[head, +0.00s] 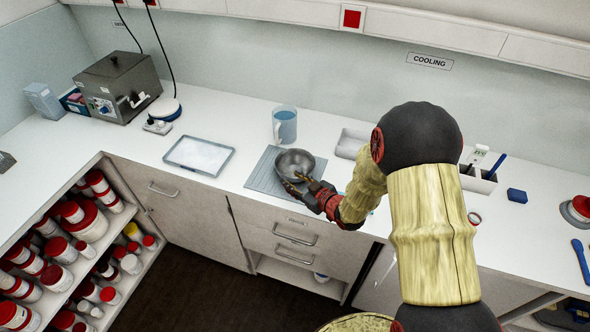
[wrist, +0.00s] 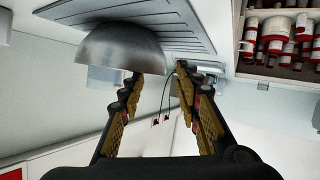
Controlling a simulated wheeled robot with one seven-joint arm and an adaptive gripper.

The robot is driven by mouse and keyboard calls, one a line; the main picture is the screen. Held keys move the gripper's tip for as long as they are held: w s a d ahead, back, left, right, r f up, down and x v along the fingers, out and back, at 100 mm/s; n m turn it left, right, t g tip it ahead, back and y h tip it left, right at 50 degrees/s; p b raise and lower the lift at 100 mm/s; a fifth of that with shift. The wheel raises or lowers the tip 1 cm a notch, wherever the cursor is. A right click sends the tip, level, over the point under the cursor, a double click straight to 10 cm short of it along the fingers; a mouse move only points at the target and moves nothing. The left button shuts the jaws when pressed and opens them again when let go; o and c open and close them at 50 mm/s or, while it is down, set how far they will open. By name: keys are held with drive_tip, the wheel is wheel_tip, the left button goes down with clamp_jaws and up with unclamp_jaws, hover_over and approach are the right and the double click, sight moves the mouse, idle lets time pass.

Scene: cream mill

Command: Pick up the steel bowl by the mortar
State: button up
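The steel bowl (head: 294,163) stands upright on a grey ribbed mat (head: 262,178) on the white counter. It also shows upside down in the wrist view (wrist: 122,48), left of centre. My gripper (head: 294,182) is at the bowl's near side, coming from the right. In the wrist view its fingers (wrist: 158,75) are spread apart with the bowl's edge between them. One fingertip overlaps the rim and the other is outside the bowl. I cannot tell whether either touches. I cannot make out a mortar.
A blue measuring jug (head: 285,125) stands just behind the bowl. A shallow tray (head: 199,155) lies to the left, and a pale tray (head: 351,143) to the right. A steel water bath (head: 118,87) is at the back left. My arm hides some counter on the right.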

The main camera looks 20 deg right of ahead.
drive_tip(key=b+x, duration=0.1)
drive_tip(key=x, duration=0.7)
drive_tip(key=shift+w, duration=0.15)
drive_tip(key=shift+c, duration=1.2)
clamp_jaws()
